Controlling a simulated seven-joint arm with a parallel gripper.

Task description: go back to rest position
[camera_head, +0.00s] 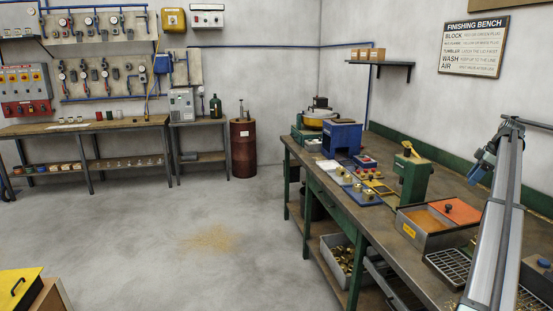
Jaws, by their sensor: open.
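On the bench are a blue machine (342,140), a green press (412,178), a tray with orange contents (426,221) and a wire rack (449,264). A grey bin of brass parts (337,262) sits below. The floor (160,225) at centre-left is mostly clear.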

